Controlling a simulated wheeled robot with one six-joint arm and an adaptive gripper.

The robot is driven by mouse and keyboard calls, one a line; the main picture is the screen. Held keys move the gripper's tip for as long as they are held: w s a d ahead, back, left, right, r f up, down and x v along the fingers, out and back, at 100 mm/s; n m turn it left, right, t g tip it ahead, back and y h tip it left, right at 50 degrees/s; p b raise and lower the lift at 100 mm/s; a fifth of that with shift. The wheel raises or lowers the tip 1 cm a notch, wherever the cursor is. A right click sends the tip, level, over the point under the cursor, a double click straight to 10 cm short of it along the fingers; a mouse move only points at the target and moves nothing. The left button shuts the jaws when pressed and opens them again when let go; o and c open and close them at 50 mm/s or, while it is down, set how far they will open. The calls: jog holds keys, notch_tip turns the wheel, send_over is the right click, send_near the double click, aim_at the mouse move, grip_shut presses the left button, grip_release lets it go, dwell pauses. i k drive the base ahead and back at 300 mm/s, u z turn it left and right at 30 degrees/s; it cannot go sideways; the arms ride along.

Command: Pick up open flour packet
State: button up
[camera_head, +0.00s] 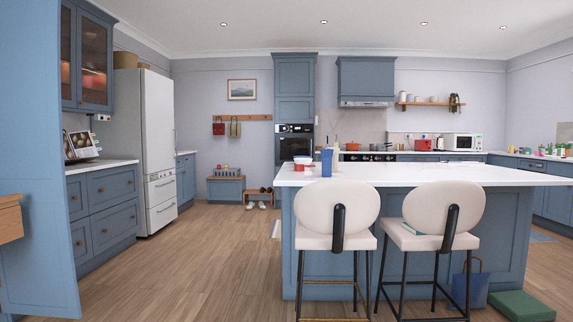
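I cannot make out an open flour packet in the head view. On the white island top (450,174) stand a blue upright item (327,163), a slim pale bottle (336,156) beside it and a small bowl (303,164); none of these can be told to be a flour packet. A tall blue door panel (35,130) fills the left edge close to me, with a wooden box-like rack (10,218) on its side, cut off by the frame. What it holds is hidden. My gripper is not in view.
Two cream stools (337,207) (444,210) stand at the island's near side. A blue bag (470,286) and a green block (521,306) sit on the floor at right. The wooden floor (200,265) between the left cabinets and island is clear. A fridge (155,150) stands beyond.

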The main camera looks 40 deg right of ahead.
aim_at(335, 152)
jog(key=i, duration=2.25)
jog(key=z, duration=1.45)
jog(key=i, duration=1.2)
jog(key=z, duration=0.95)
